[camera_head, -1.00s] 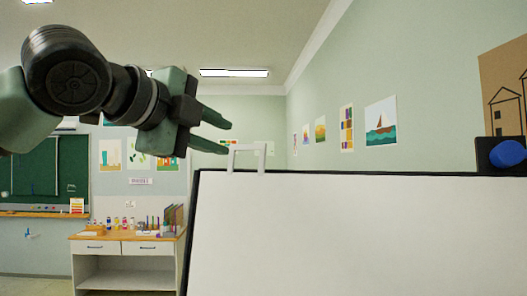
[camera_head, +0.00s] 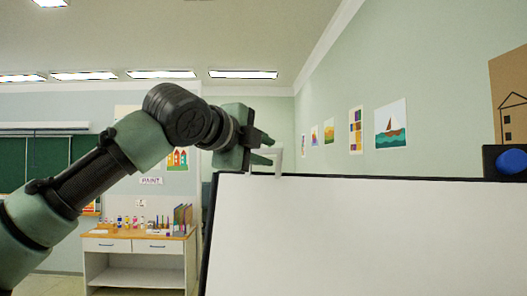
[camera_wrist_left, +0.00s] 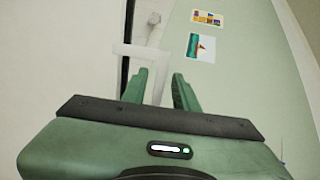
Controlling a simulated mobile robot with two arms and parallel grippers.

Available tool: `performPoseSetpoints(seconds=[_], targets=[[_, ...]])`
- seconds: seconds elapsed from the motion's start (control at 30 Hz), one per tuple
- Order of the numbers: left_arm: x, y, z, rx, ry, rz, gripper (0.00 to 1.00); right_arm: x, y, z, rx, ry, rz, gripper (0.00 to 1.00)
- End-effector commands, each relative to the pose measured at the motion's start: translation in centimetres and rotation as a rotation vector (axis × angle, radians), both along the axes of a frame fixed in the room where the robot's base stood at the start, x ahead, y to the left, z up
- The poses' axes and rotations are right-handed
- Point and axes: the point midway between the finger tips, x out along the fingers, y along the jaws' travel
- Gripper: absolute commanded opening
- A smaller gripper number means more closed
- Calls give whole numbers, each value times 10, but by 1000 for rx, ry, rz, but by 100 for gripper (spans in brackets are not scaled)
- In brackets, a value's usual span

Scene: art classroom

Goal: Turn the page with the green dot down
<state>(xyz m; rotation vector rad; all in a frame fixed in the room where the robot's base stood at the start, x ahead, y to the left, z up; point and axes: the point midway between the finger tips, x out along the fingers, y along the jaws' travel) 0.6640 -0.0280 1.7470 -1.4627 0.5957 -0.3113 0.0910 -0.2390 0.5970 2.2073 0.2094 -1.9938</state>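A flip chart with a blank white page (camera_head: 370,235) and a black frame (camera_head: 212,225) fills the lower right of the head view. I see no green dot on the page. A white ring (camera_head: 279,163) stands up from the top edge near the left corner; it also shows in the left wrist view (camera_wrist_left: 122,50). My left gripper (camera_head: 272,150) is open at the ring. My right gripper is not in view.
A black block with a blue knob (camera_head: 511,161) sits at the chart's top right. A cabinet (camera_head: 135,262) with paint bottles stands behind on the left. Pictures (camera_head: 391,125) hang on the right wall.

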Motion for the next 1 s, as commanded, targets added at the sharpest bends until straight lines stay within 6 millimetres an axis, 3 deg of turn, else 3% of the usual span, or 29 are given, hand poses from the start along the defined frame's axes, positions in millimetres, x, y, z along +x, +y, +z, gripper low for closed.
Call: performPoseSetpoints(seconds=[0.03,0.1,0.13,0.43,1.0], targets=[[0,0,-1,1,1,0,24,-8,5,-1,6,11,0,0],[0,0,-1,1,1,0,4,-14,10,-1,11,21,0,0],[0,0,-1,1,1,0,0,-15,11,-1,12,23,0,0],[-4,3,-1,0,1,0,0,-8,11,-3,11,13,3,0],[-46,30,1,2,6,-1,0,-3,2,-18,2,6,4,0]])
